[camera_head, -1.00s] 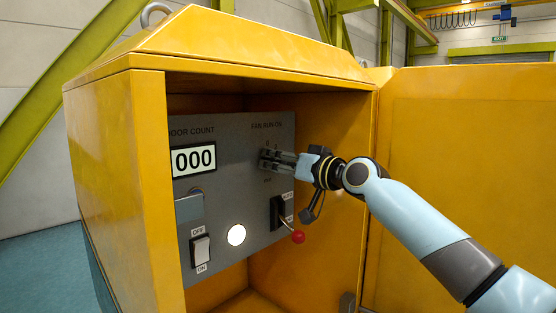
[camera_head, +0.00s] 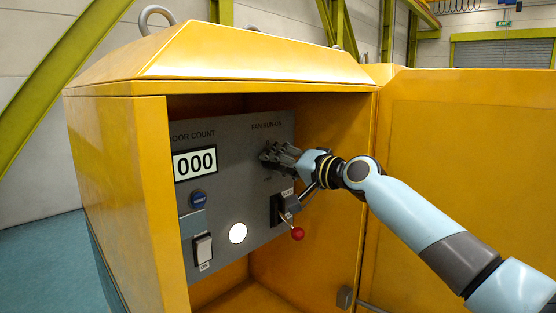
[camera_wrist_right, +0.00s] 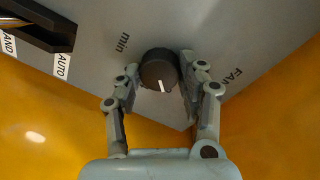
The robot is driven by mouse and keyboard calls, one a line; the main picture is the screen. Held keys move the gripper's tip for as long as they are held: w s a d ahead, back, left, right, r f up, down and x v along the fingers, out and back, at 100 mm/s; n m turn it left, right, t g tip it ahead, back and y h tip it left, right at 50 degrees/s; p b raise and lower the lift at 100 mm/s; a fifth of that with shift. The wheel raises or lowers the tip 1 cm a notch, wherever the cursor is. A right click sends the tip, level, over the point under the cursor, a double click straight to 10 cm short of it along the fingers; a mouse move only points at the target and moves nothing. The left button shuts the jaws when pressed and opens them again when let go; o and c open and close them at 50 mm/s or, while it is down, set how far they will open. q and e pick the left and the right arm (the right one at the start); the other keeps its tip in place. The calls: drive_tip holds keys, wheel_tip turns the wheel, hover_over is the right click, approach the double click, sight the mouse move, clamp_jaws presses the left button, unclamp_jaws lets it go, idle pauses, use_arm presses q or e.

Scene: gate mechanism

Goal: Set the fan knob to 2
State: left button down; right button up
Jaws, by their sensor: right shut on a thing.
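The fan knob (camera_wrist_right: 158,69) is round and dark with a white pointer line, on the grey control panel (camera_head: 240,165) under the "FAN RUN-ON" label. In the right wrist view its white line points towards the bottom of the picture, slightly right. The number marks around it are hidden or unreadable; only "min" shows beside it. My right gripper (camera_wrist_right: 160,80) has its fingers on either side of the knob and is shut on it. In the head view the right gripper (camera_head: 272,152) covers the knob. My left gripper is not in view.
The panel sits inside a yellow cabinet (camera_head: 120,180) with its door (camera_head: 465,170) open at the right. Below the knob is a black switch with a red-tipped lever (camera_head: 297,233). A counter reading 000 (camera_head: 195,163), a blue button (camera_head: 198,197), a white rocker switch (camera_head: 203,248) and a lit lamp (camera_head: 237,233) are left.

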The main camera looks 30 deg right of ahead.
idle(0.4)
drive_tip(key=o, duration=1.2)
drive_tip(key=shift+c, duration=0.2)
drive_tip(key=v, duration=1.2)
drive_tip(key=shift+f, duration=0.15)
